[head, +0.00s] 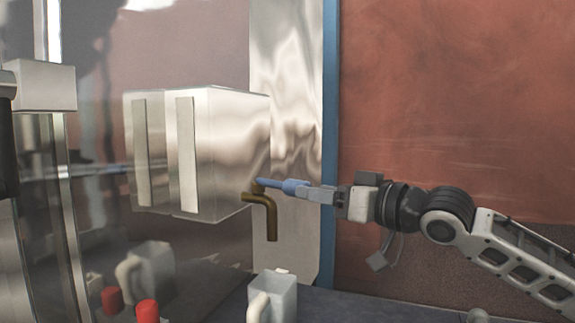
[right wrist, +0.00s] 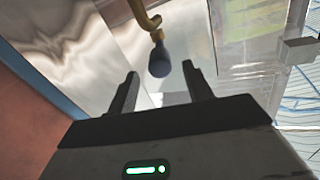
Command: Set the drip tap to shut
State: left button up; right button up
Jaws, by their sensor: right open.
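The drip tap is a brass fitting with a bent spout (head: 271,220) at the lower right edge of a steel box. Its blue-grey handle (head: 267,181) points right, toward my right gripper (head: 290,188). In the right wrist view, the brass pipe (right wrist: 147,22) comes in from the top and the dark rounded handle end (right wrist: 160,62) sits between the tips of my open right gripper (right wrist: 160,74). A gap shows on both sides, so the fingers are not closed on it.
The steel box (head: 225,150) stands against a reflective panel that mirrors it. A grey mug (head: 283,295) stands on the dark counter (head: 350,307) below the tap. A red-capped item (head: 147,311) is at lower left. A blue post (head: 330,150) rises behind.

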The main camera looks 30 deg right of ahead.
aim_at(287, 187)
jog(key=p+x, duration=0.2)
jog(key=x, duration=0.6)
grip_shut()
